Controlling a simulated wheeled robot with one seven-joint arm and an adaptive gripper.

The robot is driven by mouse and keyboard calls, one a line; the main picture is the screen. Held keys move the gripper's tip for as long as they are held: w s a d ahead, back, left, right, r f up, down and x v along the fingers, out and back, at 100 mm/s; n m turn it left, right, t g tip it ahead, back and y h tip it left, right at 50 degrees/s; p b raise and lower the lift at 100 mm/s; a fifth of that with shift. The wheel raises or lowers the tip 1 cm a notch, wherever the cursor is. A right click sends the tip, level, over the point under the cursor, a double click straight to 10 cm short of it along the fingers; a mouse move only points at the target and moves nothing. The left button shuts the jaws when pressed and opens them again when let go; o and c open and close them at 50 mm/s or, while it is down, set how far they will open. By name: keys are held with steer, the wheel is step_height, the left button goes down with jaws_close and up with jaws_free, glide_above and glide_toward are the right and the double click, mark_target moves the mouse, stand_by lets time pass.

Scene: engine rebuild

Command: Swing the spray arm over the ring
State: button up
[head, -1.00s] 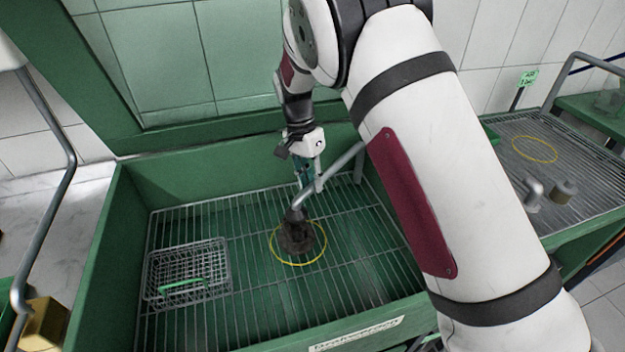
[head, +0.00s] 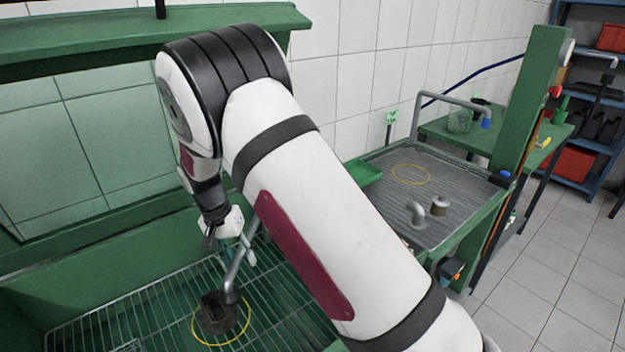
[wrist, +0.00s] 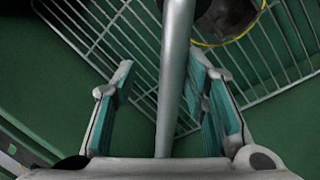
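In the head view this end overlaps the far part of a yellow ring (head: 194,327) on the tank's grate. A dark brown part (head: 217,316) sits inside the ring. My gripper (head: 245,250) is at the pipe. In the wrist view, the pipe (wrist: 173,85) runs between the fingers of my gripper (wrist: 160,90), which are spread, with a clear gap on the left. The ring shows at the top (wrist: 245,35), partly cut off.
The tank's wire grate (head: 130,308) lies below my gripper. My arm hides the tank's right side.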

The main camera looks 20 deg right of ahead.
steer(key=s+d+n+t+p, duration=0.2)
steer(key=d+n+p, duration=0.55)
steer(key=d, duration=0.95)
steer(key=s+r+b, duration=0.2)
steer(key=s+r, duration=0.1)
steer(key=r, duration=0.8)
steer(key=s+a+r+b, duration=0.1)
steer(key=s+r+b, duration=0.2)
steer(key=r, duration=0.8)
steer(key=shift+s+a+r+t, duration=0.25)
steer(key=shift+s+r+t, duration=0.05)
steer(key=shift+s, duration=0.3)
